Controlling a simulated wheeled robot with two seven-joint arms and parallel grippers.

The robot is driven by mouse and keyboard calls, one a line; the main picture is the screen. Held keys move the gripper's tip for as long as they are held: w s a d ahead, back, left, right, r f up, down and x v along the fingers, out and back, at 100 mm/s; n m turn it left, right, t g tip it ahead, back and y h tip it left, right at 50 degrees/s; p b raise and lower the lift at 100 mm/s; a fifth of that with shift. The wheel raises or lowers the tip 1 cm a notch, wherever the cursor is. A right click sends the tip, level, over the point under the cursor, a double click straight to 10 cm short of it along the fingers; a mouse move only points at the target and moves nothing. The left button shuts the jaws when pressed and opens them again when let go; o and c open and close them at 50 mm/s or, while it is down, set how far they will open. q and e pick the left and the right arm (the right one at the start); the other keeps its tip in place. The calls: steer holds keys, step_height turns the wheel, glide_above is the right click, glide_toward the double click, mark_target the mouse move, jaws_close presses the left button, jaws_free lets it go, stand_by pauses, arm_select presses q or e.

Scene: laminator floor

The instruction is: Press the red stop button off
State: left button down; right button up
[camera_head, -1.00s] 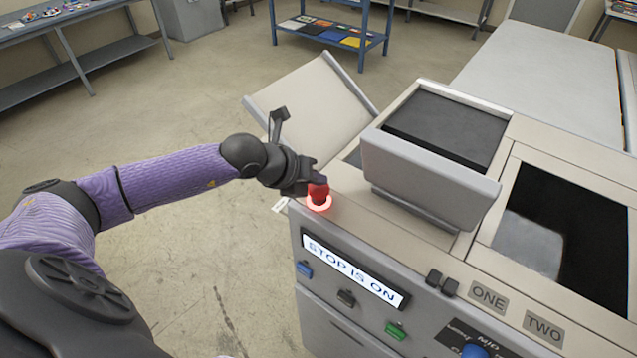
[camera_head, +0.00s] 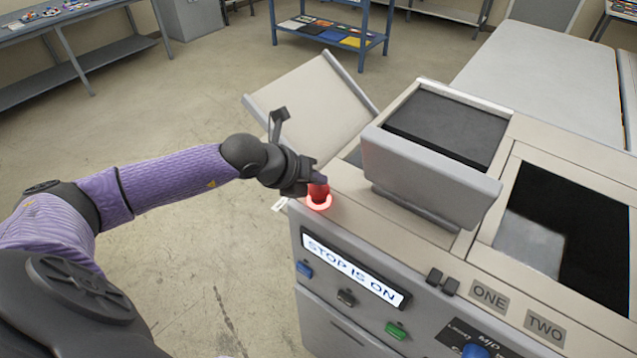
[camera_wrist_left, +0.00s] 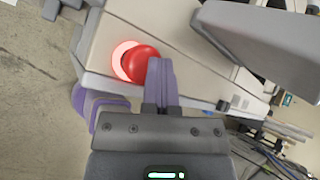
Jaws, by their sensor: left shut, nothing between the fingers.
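The red stop button (camera_head: 318,192) stands on the left front corner of the laminator's top, with a glowing red ring around its base. The display (camera_head: 352,270) on the front reads "STOP IS ON". My left gripper (camera_head: 313,180) is shut and empty, with its fingertips at the button and hiding part of it. In the left wrist view the red button (camera_wrist_left: 140,64) lies just left of the shut purple fingers (camera_wrist_left: 160,80); I cannot tell whether they touch it. My right gripper is not in view.
Blue (camera_head: 304,269), black (camera_head: 346,298) and green (camera_head: 396,330) buttons sit on the front panel below the display. A raised grey housing (camera_head: 430,180) stands right of the stop button. A tilted tray (camera_head: 312,100) is behind it. Open floor lies to the left.

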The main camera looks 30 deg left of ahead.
mark_target(315, 189)
arm_select(q)
steer(key=shift+f, duration=0.4)
steer(key=shift+r, duration=0.15)
step_height(315, 189, up, 7)
steer(key=p, duration=0.5)
